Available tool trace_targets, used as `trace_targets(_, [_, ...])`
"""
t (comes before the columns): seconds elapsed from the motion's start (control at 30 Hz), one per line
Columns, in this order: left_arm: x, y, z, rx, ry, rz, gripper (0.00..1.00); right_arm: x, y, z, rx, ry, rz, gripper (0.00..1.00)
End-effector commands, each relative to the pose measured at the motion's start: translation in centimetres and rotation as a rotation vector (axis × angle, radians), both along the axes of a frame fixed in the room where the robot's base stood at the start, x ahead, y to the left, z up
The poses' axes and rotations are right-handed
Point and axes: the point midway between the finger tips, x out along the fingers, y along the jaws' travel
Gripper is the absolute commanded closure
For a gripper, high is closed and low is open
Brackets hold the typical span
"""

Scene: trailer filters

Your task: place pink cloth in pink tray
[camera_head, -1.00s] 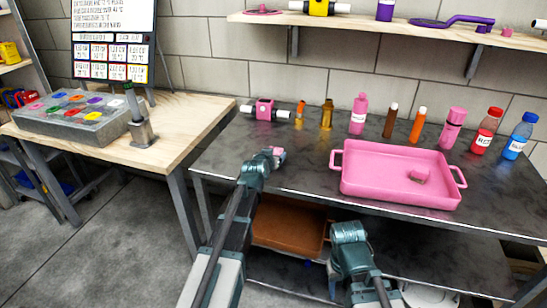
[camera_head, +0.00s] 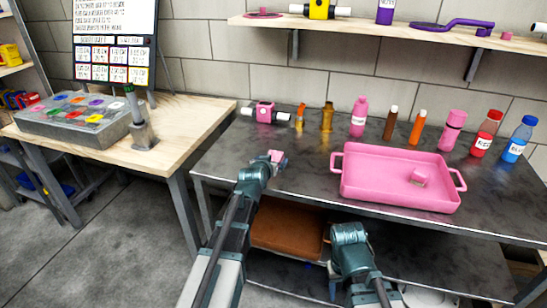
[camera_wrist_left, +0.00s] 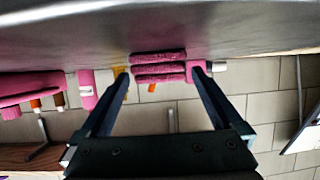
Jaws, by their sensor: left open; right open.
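The pink cloth (camera_head: 278,157) lies on the dark metal table, left of the pink tray, at the tip of my left gripper (camera_head: 268,161). In the left wrist view the cloth (camera_wrist_left: 158,66) shows as a folded, layered stack just beyond and between the spread fingers of my left gripper (camera_wrist_left: 158,78), which is open. The pink tray (camera_head: 370,191) has raised walls and two side handles. A small pink folded piece (camera_head: 419,177) lies in its right part. My right gripper (camera_head: 348,232) is open and low in front of the table edge, below the tray; its fingertips are hard to make out.
Behind the tray stand several bottles, including a pink one (camera_head: 359,117), a red one (camera_head: 486,132) and a blue one (camera_head: 519,139). A pink block with white ends (camera_head: 264,112) sits at the back left. Dark tabletop (camera_head: 310,160) between cloth and tray is clear.

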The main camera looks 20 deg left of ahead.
Motion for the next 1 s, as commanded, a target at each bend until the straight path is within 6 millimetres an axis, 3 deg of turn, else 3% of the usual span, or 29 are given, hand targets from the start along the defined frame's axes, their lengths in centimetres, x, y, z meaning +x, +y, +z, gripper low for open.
trace_targets(0.03, [-1.4, -0.1, 0.7, 0.0, 0.0, 0.0, 0.0, 0.0, 0.0, 0.7, 0.0, 0.0, 0.0, 0.5])
trace_targets(0.2, [-4.9, -0.2, 2.1, 0.0, 0.0, 0.0, 0.0, 0.0, 0.0, 2.2, 0.0, 0.0, 0.0, 0.5])
trace_targets(0.43, [-9.0, -0.3, 3.8, 0.0, 0.0, 0.0, 0.0, 0.0, 0.0, 3.8, 0.0, 0.0, 0.0, 0.5])
trace_targets(0.63, [-10.0, -0.2, 4.0, 0.0, 0.0, 0.0, 0.0, 0.0, 0.0, 4.0, 0.0, 0.0, 0.0, 0.5])
trace_targets(0.8, [-10.8, -0.2, 2.9, -0.001, 0.0, 0.001, 0.0, 0.0, 0.0, 2.9, 0.0, 0.0, 0.0, 0.5])
trace_targets(1.0, [-10.2, -0.2, 3.0, 0.0, 0.0, 0.001, 0.0, 0.0, 0.0, 3.0, 0.0, 0.0, 0.0, 0.5])
